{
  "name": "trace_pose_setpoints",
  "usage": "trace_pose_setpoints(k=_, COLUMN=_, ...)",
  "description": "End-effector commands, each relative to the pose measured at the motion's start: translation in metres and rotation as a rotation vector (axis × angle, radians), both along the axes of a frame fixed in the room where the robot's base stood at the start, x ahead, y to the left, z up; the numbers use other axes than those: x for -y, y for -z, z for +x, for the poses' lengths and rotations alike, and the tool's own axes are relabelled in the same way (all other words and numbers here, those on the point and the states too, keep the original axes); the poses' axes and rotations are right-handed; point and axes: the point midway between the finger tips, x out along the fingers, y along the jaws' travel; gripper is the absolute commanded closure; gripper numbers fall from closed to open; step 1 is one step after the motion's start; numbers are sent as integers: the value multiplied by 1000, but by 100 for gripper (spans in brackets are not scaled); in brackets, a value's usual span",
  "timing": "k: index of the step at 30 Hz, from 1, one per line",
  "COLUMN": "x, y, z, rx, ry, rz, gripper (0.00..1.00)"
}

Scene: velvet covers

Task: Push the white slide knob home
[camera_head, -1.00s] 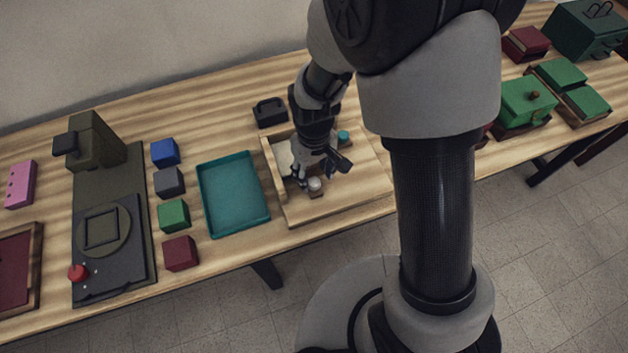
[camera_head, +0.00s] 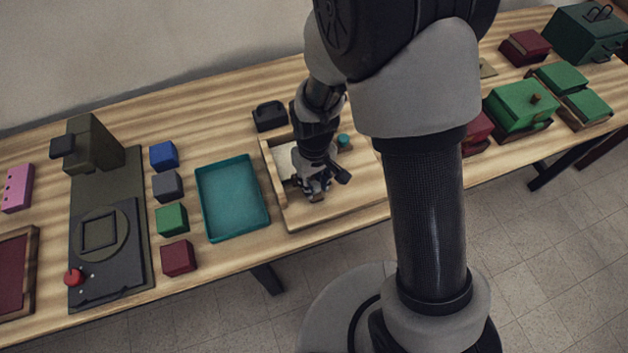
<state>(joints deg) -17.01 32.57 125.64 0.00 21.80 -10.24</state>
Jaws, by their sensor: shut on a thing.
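My gripper (camera_head: 316,192) points down over a pale wooden slide box (camera_head: 355,207) near the middle of the table. It is shut around the white slide knob, which the fingers hide almost wholly from this camera. A teal knob (camera_head: 343,140) stands on the same box, behind and to the right of the fingers. A light panel (camera_head: 284,158) shows at the box's left side.
A teal tray (camera_head: 232,198) lies left of the box, with several coloured blocks (camera_head: 171,219) beyond it. A black handled object (camera_head: 269,115) stands behind. Green boxes (camera_head: 520,103) are at the right.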

Motion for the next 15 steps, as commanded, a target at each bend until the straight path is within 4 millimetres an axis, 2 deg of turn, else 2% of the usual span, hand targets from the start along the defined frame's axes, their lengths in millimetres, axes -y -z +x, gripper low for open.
trace_pose_setpoints(k=9, x=0, y=0, z=0, rx=0, ry=0, rz=0, gripper=100)
trace_pose_setpoints(k=15, x=0, y=0, z=0, rx=0, ry=0, rz=0, gripper=100)
